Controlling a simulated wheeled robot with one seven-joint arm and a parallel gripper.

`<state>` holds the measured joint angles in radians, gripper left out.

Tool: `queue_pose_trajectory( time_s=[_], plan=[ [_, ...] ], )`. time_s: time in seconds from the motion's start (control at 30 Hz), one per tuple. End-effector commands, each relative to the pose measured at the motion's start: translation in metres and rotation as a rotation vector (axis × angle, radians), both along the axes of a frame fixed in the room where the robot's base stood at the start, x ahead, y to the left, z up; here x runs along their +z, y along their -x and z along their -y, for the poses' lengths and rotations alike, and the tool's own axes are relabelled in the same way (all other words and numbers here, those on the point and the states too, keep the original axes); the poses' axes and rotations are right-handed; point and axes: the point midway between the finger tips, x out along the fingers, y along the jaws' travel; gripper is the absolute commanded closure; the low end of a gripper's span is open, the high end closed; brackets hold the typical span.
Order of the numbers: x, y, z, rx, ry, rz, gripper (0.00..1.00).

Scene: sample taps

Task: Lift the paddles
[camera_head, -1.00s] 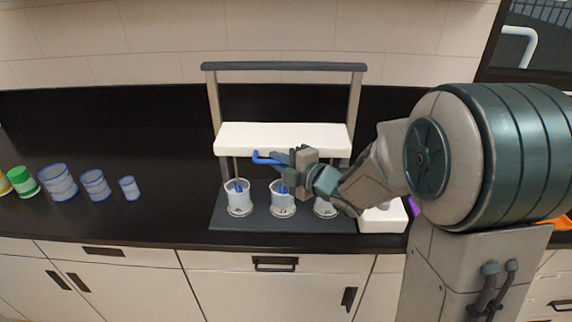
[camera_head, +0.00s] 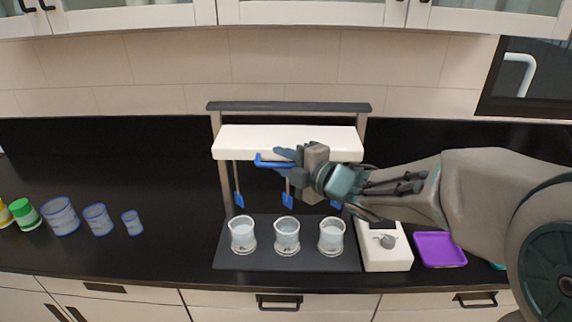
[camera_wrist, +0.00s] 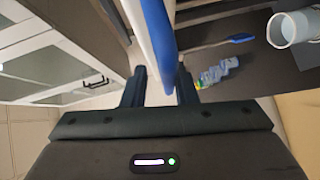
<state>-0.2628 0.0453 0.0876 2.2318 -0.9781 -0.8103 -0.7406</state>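A white crossbar (camera_head: 235,142) spans a stand, and the blue paddles (camera_head: 239,200), (camera_head: 288,201), (camera_head: 336,204) hang from it on thin rods. The paddle ends hang above three clear beakers (camera_head: 242,236), (camera_head: 287,238), (camera_head: 331,237). A blue handle (camera_head: 268,161) juts from the front of the crossbar. My gripper (camera_head: 284,157) is at this handle, its fingers close together around it. In the wrist view the blue handle (camera_wrist: 158,28) runs between my gripper's fingers (camera_wrist: 161,85); the exact contact is hard to see. One paddle (camera_wrist: 240,38) shows there too.
The stand's dark base (camera_head: 285,264) holds the beakers. A white block with a knob (camera_head: 386,256) and a purple tray (camera_head: 439,250) lie to its right. Clear counter lies between.

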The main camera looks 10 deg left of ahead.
Motion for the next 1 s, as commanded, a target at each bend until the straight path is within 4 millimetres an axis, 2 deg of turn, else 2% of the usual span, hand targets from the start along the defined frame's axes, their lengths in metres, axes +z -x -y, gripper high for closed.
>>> queue_pose_trajectory(
  time_s=[0.33,0.47,1.0],
  plan=[
    [-0.002,0.001,0.002,-0.003,0.004,-0.004,0.67],
    [-0.002,0.005,0.011,-0.003,0.005,-0.005,0.67],
    [0.013,0.059,0.093,-0.004,0.003,0.000,0.67]
  ],
)
